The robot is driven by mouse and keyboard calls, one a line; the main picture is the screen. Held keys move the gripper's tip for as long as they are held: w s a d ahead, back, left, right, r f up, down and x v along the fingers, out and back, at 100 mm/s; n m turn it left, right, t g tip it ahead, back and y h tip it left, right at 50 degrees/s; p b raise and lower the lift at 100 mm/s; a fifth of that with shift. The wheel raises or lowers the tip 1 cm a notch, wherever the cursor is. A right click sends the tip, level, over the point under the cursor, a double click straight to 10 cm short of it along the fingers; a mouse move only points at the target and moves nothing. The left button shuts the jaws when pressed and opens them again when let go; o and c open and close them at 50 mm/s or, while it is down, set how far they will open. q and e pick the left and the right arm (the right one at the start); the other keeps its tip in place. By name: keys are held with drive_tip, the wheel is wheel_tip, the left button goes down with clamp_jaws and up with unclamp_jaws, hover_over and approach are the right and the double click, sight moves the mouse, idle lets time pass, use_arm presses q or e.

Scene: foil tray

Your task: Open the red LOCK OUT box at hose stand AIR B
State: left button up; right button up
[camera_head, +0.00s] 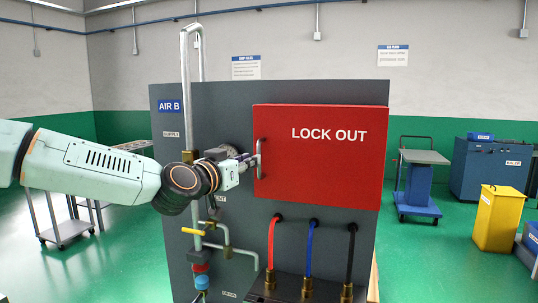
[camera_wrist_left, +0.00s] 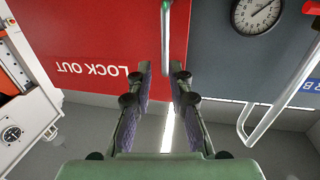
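The red LOCK OUT box (camera_head: 330,165) is mounted on the grey panel of the hose stand, under the AIR B sign (camera_head: 168,106). Its front is closed. A vertical metal bar handle (camera_head: 259,145) is on its left edge. My left gripper (camera_head: 248,160) is at this handle, coming from the left. In the left wrist view, the red box (camera_wrist_left: 95,45) appears upside down. My left fingers (camera_wrist_left: 161,70) are apart, and the handle (camera_wrist_left: 165,35) shows between their tips. I cannot tell whether a finger touches it. My right gripper is not in view.
Pipes with a yellow valve handle (camera_head: 193,232) stand left of the box. Red, blue and black hoses (camera_head: 311,250) hang below it. A pressure gauge (camera_wrist_left: 257,14) is on the panel. A yellow bin (camera_head: 497,220) and a cart (camera_head: 418,200) stand to the right on green floor.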

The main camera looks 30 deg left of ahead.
use_arm(q)
hover_over(260, 173)
drive_tip(key=shift+a+r, duration=0.1)
drive_tip(key=shift+a, duration=0.35)
drive_tip(key=shift+w+d, duration=0.15)
drive_tip(key=shift+w, duration=0.15)
drive_tip(key=shift+d, duration=0.15)
drive_tip(key=shift+c, duration=1.2)
drive_tip(key=shift+s, duration=0.15)
clamp_jaws()
